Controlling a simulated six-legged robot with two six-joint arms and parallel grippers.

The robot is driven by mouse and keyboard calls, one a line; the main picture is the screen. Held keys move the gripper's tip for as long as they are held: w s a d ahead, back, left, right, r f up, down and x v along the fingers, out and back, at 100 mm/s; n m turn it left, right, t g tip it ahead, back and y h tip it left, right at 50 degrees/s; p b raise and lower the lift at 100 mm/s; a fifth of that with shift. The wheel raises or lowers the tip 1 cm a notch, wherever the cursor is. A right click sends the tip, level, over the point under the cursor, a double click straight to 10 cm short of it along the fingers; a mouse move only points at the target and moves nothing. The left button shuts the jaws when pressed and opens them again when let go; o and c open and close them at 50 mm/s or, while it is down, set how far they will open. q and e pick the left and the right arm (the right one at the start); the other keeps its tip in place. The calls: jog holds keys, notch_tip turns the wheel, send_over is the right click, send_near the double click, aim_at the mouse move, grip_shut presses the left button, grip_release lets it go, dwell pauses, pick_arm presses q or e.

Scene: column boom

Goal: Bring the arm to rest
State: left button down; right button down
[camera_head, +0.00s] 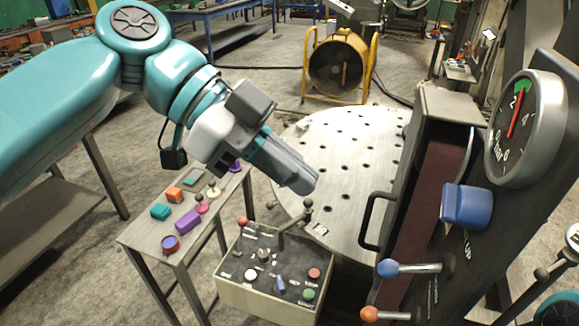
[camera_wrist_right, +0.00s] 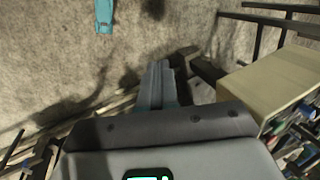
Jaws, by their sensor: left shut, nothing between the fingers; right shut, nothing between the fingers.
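My left arm comes in from the left in the head view. Its gripper (camera_head: 303,184) is shut and empty, held in the air in front of the round perforated table (camera_head: 350,190) and above the control box. My right gripper (camera_wrist_right: 160,80) shows only in the right wrist view, with its grey fingers together and nothing between them. It hangs over the concrete floor, apart from anything I can make out. The right arm is not clearly seen in the head view.
A small bench (camera_head: 150,240) with coloured blocks stands left of the control box (camera_head: 262,298). A dark cabinet with a gauge (camera_head: 525,128), a handle (camera_head: 370,222) and a blue-knobbed lever (camera_head: 388,268) fills the right. A yellow fan (camera_head: 338,66) stands behind.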

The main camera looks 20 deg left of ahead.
pick_arm(q)
jog(key=shift+d, duration=0.2)
jog(key=w+f+n+y, duration=0.1)
jog(key=w+f+n, duration=0.25)
jog(key=f, duration=0.35)
jog(key=w+f+n+t+y, duration=0.1)
jog(key=w+f+n, duration=0.1)
jog(key=w+f, duration=0.35)
jog(key=w+f+n+y, duration=0.1)
jog(key=w+f+n, duration=0.15)
jog(key=f, duration=0.65)
notch_tip(320, 180, down, 14)
jog(key=s+a+n+y, duration=0.1)
jog(key=n, duration=0.3)
jog(key=s+a+f+n+y, duration=0.1)
jog(key=s+f+n, duration=0.25)
jog(key=f, duration=0.55)
jog(key=s+a+f+n+y, duration=0.2)
jog(key=s+f, duration=0.3)
jog(key=f, duration=0.4)
jog(key=s+f+n, duration=0.3)
jog(key=s+f, duration=0.3)
jog(key=s, duration=0.4)
jog(key=shift+s+d+f+g, duration=0.15)
jog(key=shift+d+f+g, duration=0.05)
jog(key=shift+d+g, duration=0.1)
